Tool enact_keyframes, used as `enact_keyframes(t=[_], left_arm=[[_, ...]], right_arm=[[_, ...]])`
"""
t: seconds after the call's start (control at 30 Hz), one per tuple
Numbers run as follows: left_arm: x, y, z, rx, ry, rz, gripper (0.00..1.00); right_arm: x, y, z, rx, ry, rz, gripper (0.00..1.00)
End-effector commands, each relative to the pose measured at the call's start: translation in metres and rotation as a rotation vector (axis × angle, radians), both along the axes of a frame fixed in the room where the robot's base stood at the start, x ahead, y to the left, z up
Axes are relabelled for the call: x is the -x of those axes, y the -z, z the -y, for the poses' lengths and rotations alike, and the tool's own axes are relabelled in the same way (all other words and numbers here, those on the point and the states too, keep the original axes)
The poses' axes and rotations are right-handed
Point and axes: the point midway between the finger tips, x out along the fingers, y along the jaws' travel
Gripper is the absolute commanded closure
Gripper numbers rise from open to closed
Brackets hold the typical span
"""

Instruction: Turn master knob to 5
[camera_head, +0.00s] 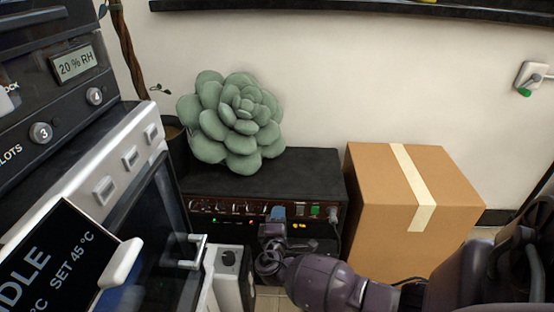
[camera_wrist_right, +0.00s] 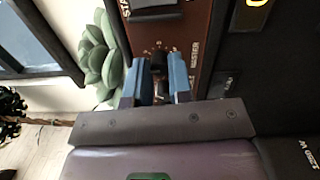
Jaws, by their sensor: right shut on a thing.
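The amplifier (camera_head: 262,163) is a black box with a dark red control panel along its front, standing low against the wall. My right gripper (camera_head: 277,213) reaches that panel from below right. In the right wrist view, its two blue fingers (camera_wrist_right: 155,80) are shut around a small black knob, the master knob (camera_wrist_right: 158,60). A scale of small marks surrounds the knob and "MASTER" is printed beside it. The knob's pointer and setting cannot be read. In the head view the gripper hides the knob. My left gripper is not in view.
A green succulent-shaped plush (camera_head: 240,120) rests on the amplifier. A taped cardboard box (camera_head: 370,215) stands close on its right. An oven-like machine (camera_head: 150,200) with a display and a handle crowds the left. A small white box (camera_head: 229,270) stands before the amplifier.

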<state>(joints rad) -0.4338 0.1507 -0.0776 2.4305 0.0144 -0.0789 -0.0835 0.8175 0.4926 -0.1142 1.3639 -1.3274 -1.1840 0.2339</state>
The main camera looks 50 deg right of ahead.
Motion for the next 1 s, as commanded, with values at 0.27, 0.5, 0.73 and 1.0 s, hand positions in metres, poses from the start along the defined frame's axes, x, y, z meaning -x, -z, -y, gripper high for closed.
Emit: enact_keyframes(t=[0.27, 0.5, 0.73, 1.0], left_arm=[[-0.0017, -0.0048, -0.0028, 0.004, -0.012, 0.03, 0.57], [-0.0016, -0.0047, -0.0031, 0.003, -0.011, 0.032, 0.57], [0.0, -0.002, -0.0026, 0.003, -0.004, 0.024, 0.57], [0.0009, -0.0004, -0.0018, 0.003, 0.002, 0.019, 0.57]], right_arm=[[0.0008, 0.0022, -0.0013, -0.05, -0.001, 0.054, 1.0], [0.0004, 0.0012, -0.0014, -0.057, -0.001, 0.063, 1.0], [0.0003, 0.0011, -0.0015, -0.057, -0.001, 0.062, 1.0], [0.0001, 0.0006, -0.0008, -0.056, 0.0, 0.063, 0.54]])
